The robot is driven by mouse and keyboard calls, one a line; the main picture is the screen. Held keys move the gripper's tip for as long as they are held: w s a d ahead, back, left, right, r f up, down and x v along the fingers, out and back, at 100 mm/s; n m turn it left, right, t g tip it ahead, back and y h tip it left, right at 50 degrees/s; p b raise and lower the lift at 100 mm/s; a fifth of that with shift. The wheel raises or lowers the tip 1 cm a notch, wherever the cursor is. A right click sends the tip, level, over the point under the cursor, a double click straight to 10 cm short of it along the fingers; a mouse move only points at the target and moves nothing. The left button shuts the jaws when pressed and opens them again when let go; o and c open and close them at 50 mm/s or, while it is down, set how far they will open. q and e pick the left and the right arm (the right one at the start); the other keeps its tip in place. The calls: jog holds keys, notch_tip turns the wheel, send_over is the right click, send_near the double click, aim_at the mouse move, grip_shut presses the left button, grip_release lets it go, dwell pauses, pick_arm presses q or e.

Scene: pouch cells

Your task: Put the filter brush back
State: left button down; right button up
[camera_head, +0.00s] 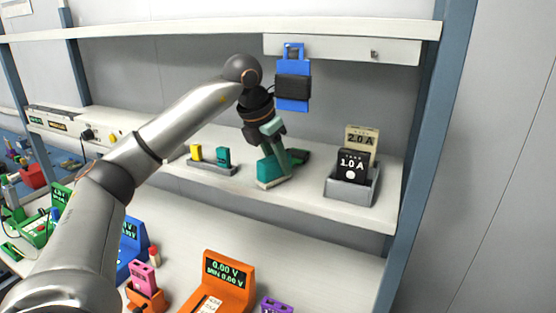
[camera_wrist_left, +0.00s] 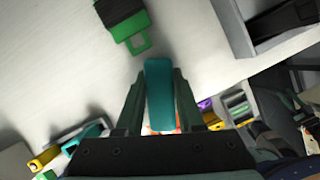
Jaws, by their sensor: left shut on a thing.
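My left gripper (camera_head: 274,157) is over the upper shelf, pointing down. It is shut on a teal block (camera_head: 268,173) with a pale lower edge, probably the filter brush, low over the shelf or touching it. In the left wrist view the teal block (camera_wrist_left: 160,90) is between the fingers of my left gripper (camera_wrist_left: 160,100). A small grey rack (camera_head: 212,168) to the left holds a yellow piece (camera_head: 196,153) and another teal piece (camera_head: 223,156). My right gripper is out of view.
A blue holder with a dark block (camera_head: 293,92) hangs above the shelf. A green-handled dark piece (camera_wrist_left: 128,22) lies near my gripper. A grey box (camera_head: 352,190) with 1.0 A and 2.0 A blocks stands right. Coloured meters, including an orange one (camera_head: 232,275), fill the lower bench.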

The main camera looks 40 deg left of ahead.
aim_at(268, 159)
pick_arm(q)
jog(key=shift+d+f, duration=0.1)
jog(key=shift+f, duration=0.1)
jog(key=c, duration=0.5)
grip_release()
jog(key=shift+r, duration=0.45)
jog(key=v, duration=0.7)
jog(key=shift+s, duration=0.1)
